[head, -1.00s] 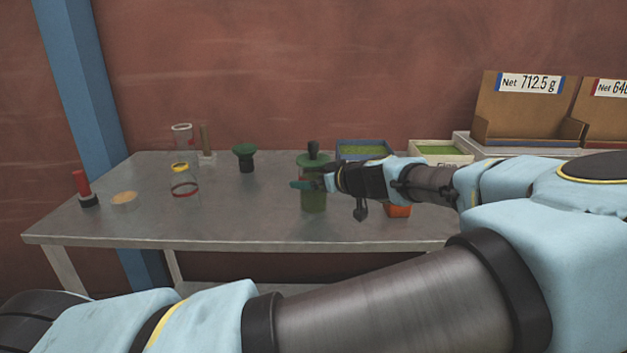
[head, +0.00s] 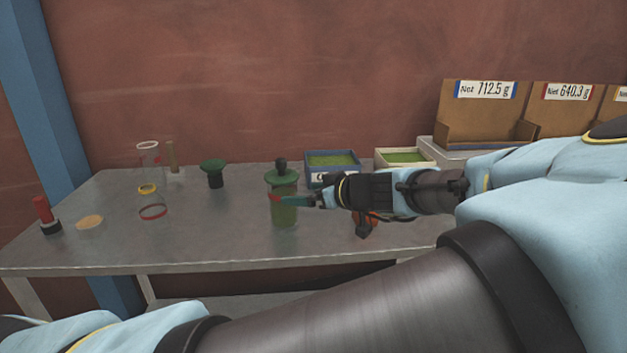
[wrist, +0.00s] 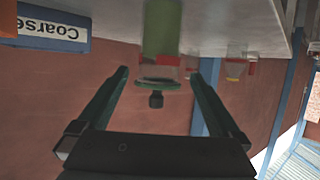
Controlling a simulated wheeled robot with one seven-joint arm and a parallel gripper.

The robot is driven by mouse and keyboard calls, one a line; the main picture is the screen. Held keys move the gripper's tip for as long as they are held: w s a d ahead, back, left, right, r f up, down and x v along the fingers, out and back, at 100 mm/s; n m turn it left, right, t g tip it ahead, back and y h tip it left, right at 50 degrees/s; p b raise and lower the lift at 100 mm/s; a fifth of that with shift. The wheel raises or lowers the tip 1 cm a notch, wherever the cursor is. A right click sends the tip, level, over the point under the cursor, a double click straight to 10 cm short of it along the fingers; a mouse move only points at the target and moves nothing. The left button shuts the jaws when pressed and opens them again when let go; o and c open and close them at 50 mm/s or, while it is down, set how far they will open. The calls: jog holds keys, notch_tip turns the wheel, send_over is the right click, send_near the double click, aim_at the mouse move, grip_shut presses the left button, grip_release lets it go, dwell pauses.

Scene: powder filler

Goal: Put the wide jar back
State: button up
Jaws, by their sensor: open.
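A jar with green contents (head: 284,213), a green lid and a dark knob stands upright on the grey table (head: 215,245). I cannot tell for sure that it is the wide jar. My gripper (head: 293,199) is in front of its upper part, reaching in from the right. In the wrist view, which looks upside down, the jar (wrist: 162,30) and its lid (wrist: 158,85) show between the spread fingers of my gripper (wrist: 160,75). The fingers are open; contact with the jar is not clear.
Clear tubes with yellow and red rings (head: 152,212) stand left on the table. A black funnel-like piece with a green top (head: 214,167) is behind. A blue-rimmed box (head: 332,158) and a white box (head: 404,155) stand behind my arm. An orange object is partly hidden under my wrist.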

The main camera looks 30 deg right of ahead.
jog(key=shift+v, duration=1.2)
